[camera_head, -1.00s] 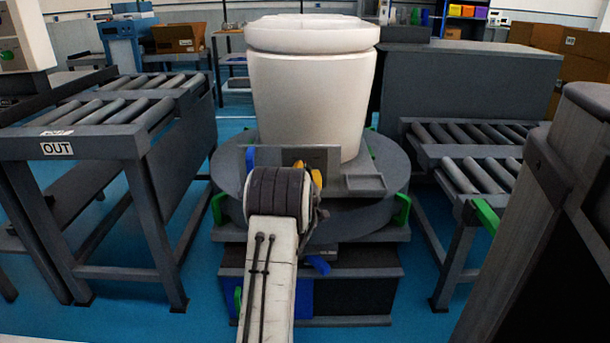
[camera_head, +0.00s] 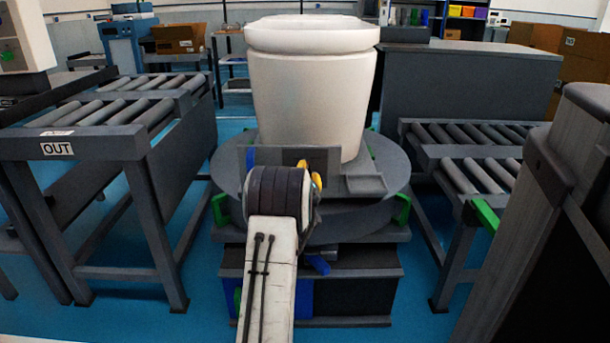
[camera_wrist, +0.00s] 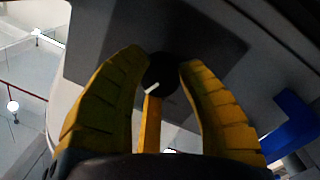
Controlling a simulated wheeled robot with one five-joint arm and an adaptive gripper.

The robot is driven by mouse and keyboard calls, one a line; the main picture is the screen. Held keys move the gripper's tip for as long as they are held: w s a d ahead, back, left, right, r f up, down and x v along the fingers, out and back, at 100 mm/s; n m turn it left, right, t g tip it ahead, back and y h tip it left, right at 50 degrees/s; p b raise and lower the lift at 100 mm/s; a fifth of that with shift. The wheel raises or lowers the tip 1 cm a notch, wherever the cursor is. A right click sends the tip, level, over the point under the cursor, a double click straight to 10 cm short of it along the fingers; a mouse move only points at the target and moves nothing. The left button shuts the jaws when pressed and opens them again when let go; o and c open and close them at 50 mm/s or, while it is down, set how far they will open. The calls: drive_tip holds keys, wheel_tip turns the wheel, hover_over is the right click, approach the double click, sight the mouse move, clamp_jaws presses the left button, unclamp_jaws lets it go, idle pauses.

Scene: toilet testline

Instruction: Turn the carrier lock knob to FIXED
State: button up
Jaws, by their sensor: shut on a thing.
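In the wrist view the carrier lock knob (camera_wrist: 159,76) is a dark round knob with a short white mark pointing down and left. It sits against a dark grey plate (camera_wrist: 213,42). My gripper (camera_wrist: 163,64) has its two yellow fingers shut on the knob, one on each side. In the head view my gripper (camera_head: 311,176) is at the plate (camera_head: 327,156) on the front of the turntable carrier (camera_head: 228,168), mostly behind my arm. The knob is hidden there, and no FIXED label is readable.
A white toilet body (camera_head: 310,95) stands upright on the carrier, close behind the plate. Roller conveyors stand at left (camera_head: 95,145) and right (camera_head: 470,150). A grey post (camera_head: 545,210) is at the near right. Blue floor shows between them.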

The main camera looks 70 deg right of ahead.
drive_tip(key=shift+f+m+y, duration=0.25)
drive_tip(key=shift+m+y, duration=0.05)
drive_tip(key=shift+m, duration=1.3)
drive_tip(key=shift+w+a+f, duration=0.1)
drive_tip(key=o, duration=1.2)
drive_tip(key=shift+r, duration=0.2)
drive_tip(key=v, duration=1.1)
drive_tip(key=shift+a, duration=0.4)
